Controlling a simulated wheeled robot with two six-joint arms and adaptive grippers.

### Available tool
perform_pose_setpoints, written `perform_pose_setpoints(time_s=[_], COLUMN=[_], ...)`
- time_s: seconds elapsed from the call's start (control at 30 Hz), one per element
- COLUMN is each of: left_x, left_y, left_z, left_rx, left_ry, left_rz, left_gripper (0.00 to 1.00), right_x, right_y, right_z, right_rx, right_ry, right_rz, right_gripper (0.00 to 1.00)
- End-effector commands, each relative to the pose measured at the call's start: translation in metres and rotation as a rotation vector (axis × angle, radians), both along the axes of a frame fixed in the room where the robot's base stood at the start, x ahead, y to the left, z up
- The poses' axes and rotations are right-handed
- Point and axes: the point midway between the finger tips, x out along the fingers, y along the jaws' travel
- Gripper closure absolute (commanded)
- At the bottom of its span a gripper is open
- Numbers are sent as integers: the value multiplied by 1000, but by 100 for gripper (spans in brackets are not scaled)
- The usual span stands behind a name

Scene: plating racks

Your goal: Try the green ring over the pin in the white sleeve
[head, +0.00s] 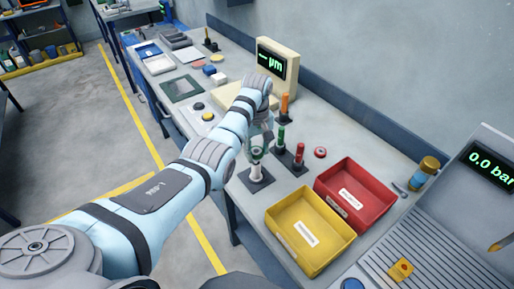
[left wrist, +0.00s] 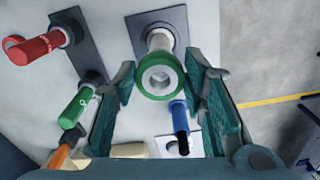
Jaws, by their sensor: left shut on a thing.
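My left gripper (head: 258,148) is shut on the green ring (left wrist: 160,75), which sits between its two fingers in the left wrist view. The pin in the white sleeve (head: 257,173) stands upright on a dark square base; the sleeve also shows in the left wrist view (left wrist: 160,40). The ring (head: 257,153) is at the top end of this pin, roughly in line with it. A pale round face shows through the ring's hole. I cannot tell whether the ring is around the pin's tip or just above it. My right gripper is not in view.
Green (head: 281,138), red (head: 299,155) and orange (head: 285,104) pins stand close by on the right. A blue pin (left wrist: 179,116) is near the right finger. A red ring (head: 320,152) lies on the bench. Red (head: 386,207) and yellow (head: 279,237) bins stand in front.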

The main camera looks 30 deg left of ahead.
Motion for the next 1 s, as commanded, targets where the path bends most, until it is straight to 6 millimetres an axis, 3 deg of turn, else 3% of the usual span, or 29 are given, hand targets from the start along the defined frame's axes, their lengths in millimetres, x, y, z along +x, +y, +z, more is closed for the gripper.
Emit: perform_pose_setpoints(time_s=[1.0], left_x=[0], left_y=[0], left_z=[-19], left_rx=[0], left_ry=[1], left_rz=[0], left_gripper=[84], right_x=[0], right_y=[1], right_z=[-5], right_rx=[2], right_ry=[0], right_rz=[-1], right_gripper=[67])
